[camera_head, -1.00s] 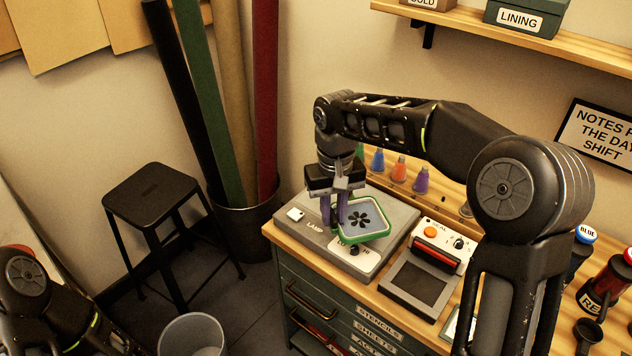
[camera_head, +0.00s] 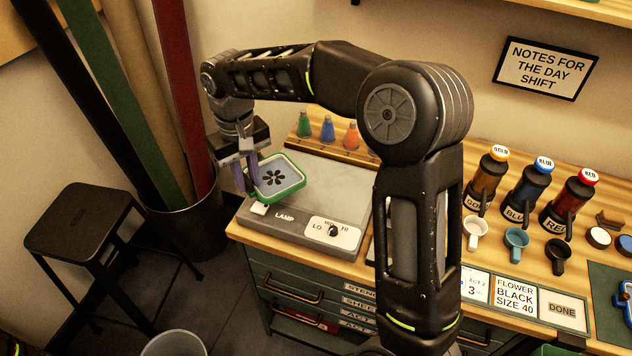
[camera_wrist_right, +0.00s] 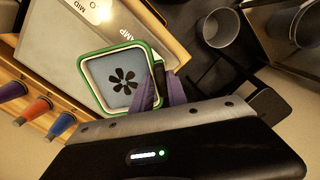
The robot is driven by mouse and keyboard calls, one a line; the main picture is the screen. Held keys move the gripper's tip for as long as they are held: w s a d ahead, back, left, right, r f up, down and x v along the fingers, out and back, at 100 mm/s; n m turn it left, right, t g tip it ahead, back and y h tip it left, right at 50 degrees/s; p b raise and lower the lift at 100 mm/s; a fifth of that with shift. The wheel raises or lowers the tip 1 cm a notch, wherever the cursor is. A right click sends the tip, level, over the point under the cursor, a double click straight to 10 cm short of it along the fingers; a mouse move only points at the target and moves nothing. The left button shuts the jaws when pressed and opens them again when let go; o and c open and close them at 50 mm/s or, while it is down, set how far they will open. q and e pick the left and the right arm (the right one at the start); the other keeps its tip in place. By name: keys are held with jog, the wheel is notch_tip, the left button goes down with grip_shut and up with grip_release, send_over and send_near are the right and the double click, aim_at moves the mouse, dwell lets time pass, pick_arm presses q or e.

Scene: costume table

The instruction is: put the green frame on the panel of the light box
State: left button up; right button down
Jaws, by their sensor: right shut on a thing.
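The green frame (camera_head: 286,195) is a rounded square with a green rim around a blue-grey sheet bearing a black flower. My right gripper (camera_head: 247,176) is shut on its left edge with purple fingers. The frame is over the left end of the light box's grey panel (camera_head: 337,187); whether it touches the panel I cannot tell. The light box front (camera_head: 297,231) carries a LAMP label, a white switch and a LO-MID-HI knob. In the right wrist view, the green frame (camera_wrist_right: 90,87) overlaps the panel's edge, its side between the fingers (camera_wrist_right: 160,92). My left gripper is out of view.
Coloured cones (camera_head: 328,130) stand in a wooden rack behind the light box. Bottles (camera_head: 529,187) and small cups (camera_head: 516,240) stand to the right. My right arm hides the table's middle. A stool (camera_head: 82,222) and a bin of rolls (camera_head: 188,228) are at left.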

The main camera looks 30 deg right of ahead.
jog(key=s+d+r+n+p, duration=0.1)
jog(key=s+d+r+n, duration=0.1)
jog(key=d, duration=0.4)
jog(key=s+d+r+n+p, duration=0.1)
jog(key=s+d+r+n, duration=0.1)
jog(key=s+d+n, duration=0.2)
jog(key=shift+d+n, duration=0.3)
jog(key=shift+d, duration=0.9)
jog(key=shift+f, duration=0.1)
notch_tip(320, 180, down, 6)
jog(key=shift+w+f+p, duration=0.1)
jog(key=shift+p, duration=0.25)
notch_tip(320, 180, down, 4)
jog(key=shift+r, duration=0.2)
